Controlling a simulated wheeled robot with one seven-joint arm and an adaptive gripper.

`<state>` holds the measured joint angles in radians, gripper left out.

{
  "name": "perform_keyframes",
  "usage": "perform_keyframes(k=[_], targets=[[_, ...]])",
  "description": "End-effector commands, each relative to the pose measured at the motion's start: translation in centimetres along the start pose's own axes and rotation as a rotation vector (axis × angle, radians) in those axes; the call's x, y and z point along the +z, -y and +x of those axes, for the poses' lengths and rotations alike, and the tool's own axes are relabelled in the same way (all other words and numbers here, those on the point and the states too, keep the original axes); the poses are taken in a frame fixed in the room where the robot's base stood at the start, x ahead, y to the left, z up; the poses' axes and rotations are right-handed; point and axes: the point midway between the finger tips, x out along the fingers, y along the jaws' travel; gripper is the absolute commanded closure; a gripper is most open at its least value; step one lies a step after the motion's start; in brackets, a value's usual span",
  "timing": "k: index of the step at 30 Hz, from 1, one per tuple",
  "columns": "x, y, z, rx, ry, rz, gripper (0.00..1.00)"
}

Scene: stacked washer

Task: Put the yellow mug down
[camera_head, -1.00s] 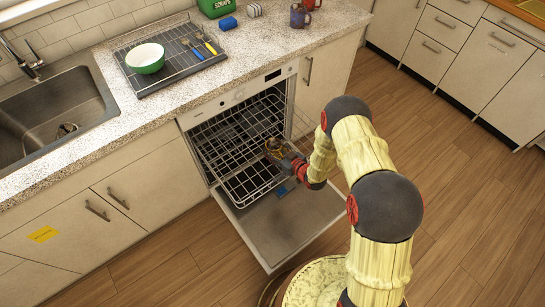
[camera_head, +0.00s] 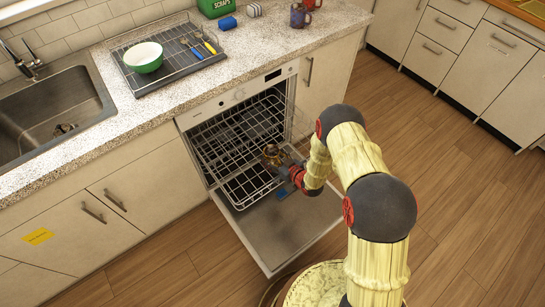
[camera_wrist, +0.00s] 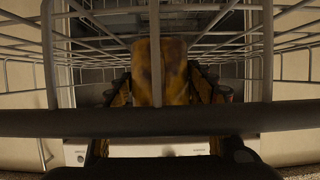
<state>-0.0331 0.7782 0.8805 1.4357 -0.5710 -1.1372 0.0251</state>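The yellow mug (camera_wrist: 160,72) is dark amber in the wrist view, between the two finger pads of my gripper (camera_wrist: 160,92). The pads flank it closely on both sides, so my gripper appears shut on it. In the head view the mug (camera_head: 271,154) is small and partly hidden by my gripper (camera_head: 277,161). They are at the front of the open dishwasher, near the racks. Rack wires cross in front of the mug in the wrist view. I cannot tell whether the mug touches a rack.
The dishwasher's upper rack (camera_head: 235,130) and lower rack (camera_head: 250,185) are close around my gripper. Its open door (camera_head: 285,230) lies below. The counter (camera_head: 265,50) has free room between the drying tray (camera_head: 130,68) with a green bowl (camera_head: 144,57) and a purple mug (camera_head: 299,16).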

Motion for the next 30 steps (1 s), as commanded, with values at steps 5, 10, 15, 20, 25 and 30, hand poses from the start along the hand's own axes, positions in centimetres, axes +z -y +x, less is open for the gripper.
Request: perform_keyframes(k=[5, 10, 15, 20, 25, 30], targets=[[0.0, 0.0, 0.0, 0.0, 0.0, 0.0, 0.36], [0.0, 0.0, 0.0, 0.0, 0.0, 0.0, 0.36], [-0.4, 0.0, -0.1, 0.0, 0.0, 0.0, 0.36], [-0.5, -0.1, -2.4, 0.002, 0.002, 0.002, 0.36], [-0.6, -0.1, -6.1, 0.003, 0.001, 0.003, 0.36], [-0.6, -0.1, -9.3, 0.002, 0.0, 0.002, 0.36]])
